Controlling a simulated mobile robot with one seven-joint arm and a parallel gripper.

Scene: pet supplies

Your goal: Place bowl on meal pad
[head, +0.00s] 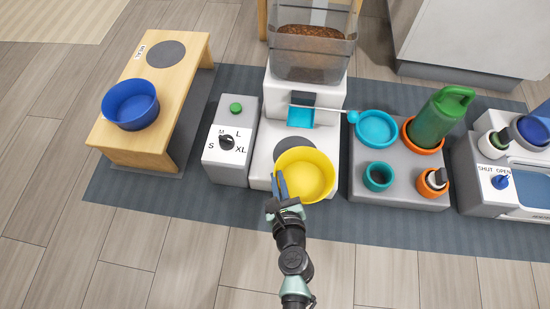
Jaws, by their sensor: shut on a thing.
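A yellow bowl (308,174) is at the front of the white feeder base (262,158), in front of a dark round patch (291,147) that it partly covers. My gripper (279,186) is shut on the left rim of the yellow bowl. I cannot tell whether the bowl touches the base or is raised. The meal pad, a dark grey disc (166,50), lies bare at the far end of a wooden bench (126,95), beside a small label. A blue bowl (131,104) stands upright at the bench's near end.
A dial box (231,140) marked S, M, L, XL stands between bench and feeder. The feeder's clear food bin (313,45) rises behind. To the right, a grey holder (400,190) carries a teal scoop (376,128), a green bottle (440,118) and cups. The floor in front is clear.

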